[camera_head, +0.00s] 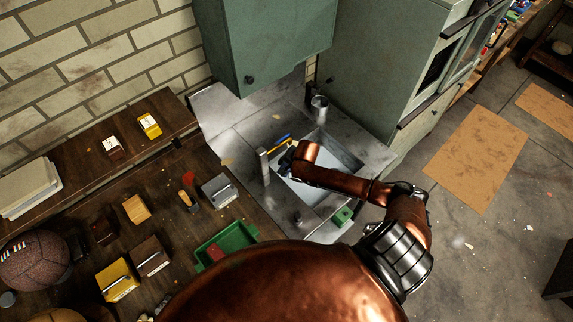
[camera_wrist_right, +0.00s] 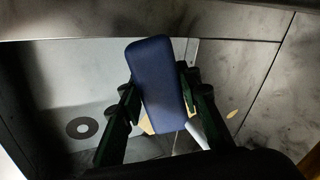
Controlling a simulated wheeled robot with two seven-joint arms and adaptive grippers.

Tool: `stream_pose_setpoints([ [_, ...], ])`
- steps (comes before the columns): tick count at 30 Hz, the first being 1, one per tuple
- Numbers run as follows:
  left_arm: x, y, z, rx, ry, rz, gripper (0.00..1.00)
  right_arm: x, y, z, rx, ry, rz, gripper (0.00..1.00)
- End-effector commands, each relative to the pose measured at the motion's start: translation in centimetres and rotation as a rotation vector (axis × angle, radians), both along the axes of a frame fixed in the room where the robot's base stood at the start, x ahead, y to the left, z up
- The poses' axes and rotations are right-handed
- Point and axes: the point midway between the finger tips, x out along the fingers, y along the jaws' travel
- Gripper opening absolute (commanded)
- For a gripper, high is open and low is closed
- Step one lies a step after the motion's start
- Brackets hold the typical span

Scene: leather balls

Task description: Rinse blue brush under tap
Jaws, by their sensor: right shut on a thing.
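My right gripper (camera_head: 287,160) is over the sink basin (camera_head: 341,156), mostly hidden by my copper wrist. In the right wrist view, its two dark fingers (camera_wrist_right: 160,108) are shut on the blue brush (camera_wrist_right: 157,82), one on each side of the blue block. A tan part shows below the block. The metal tap (camera_head: 263,166) stands upright at the basin's left edge, close to the gripper. Whether water runs cannot be told. A blue and yellow strip (camera_head: 279,139) shows beside the gripper; I cannot tell whether it is the held brush. My left gripper is out of view.
The round drain (camera_wrist_right: 82,128) lies on the basin floor. A metal cup (camera_head: 319,104) stands behind the basin. A green tray (camera_head: 225,246) and several small boxes sit on the wooden counter at left. Green cabinets (camera_head: 262,45) hang above the back of the sink.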

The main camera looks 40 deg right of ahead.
Motion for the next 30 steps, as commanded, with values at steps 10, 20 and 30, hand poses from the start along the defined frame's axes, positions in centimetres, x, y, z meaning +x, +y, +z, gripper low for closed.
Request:
stream_pose_setpoints([
  [10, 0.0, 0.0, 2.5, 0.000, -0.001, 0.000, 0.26, -2.7, 0.4, 0.4, 0.002, 0.000, 0.000, 0.05],
  [20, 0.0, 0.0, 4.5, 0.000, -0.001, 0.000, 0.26, -5.2, 0.8, 0.3, 0.001, 0.000, 0.000, 0.05],
  [30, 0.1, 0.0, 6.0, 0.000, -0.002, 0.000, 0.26, -7.3, 1.1, 0.3, 0.000, -0.001, 0.000, 0.05],
])
